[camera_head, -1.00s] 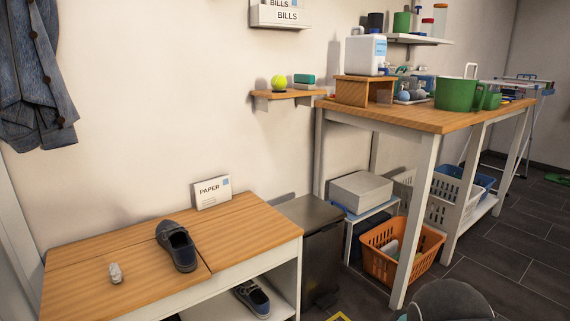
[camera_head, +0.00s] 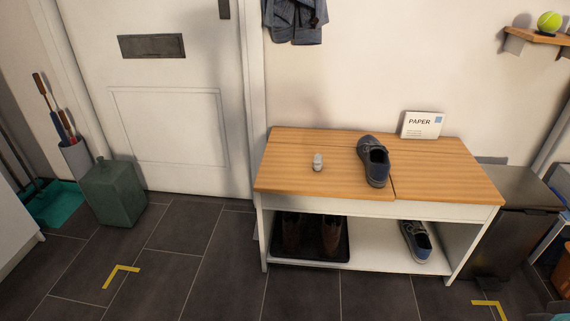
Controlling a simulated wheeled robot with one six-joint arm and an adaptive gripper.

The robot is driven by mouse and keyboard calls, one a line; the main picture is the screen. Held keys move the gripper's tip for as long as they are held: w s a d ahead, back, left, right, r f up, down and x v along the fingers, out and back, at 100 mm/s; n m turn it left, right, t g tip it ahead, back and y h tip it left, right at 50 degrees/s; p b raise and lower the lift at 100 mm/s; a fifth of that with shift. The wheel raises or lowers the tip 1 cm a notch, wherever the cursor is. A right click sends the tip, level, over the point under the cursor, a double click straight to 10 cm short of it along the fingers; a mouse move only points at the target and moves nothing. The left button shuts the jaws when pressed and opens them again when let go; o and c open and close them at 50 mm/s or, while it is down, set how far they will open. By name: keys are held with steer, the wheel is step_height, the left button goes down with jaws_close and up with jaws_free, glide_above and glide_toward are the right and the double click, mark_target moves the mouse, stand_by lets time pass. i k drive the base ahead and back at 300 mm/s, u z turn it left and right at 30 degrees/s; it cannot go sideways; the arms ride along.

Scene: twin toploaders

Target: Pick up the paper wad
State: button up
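A small whitish-grey crumpled wad (camera_head: 318,162), which looks like the paper wad, sits on the wooden top of the bench (camera_head: 290,180), left of its middle. A dark blue shoe (camera_head: 373,160) stands to its right on the same top, apart from it. A white card marked PAPER (camera_head: 422,125) stands at the back right of the bench. My gripper does not show in the head view.
A second shoe (camera_head: 416,241) and dark boots on a tray (camera_head: 338,254) are on the lower shelf. A dark bin (camera_head: 513,215) stands right of the bench. A green container (camera_head: 112,193) and umbrella stand (camera_head: 76,157) are at the left. Floor before the bench is clear.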

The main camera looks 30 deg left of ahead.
mark_target(318, 162)
steer(key=u, duration=1.2)
steer(key=k, duration=0.6)
steer(key=z, duration=0.35)
steer(key=i, duration=1.6)
steer(key=u, duration=0.6)
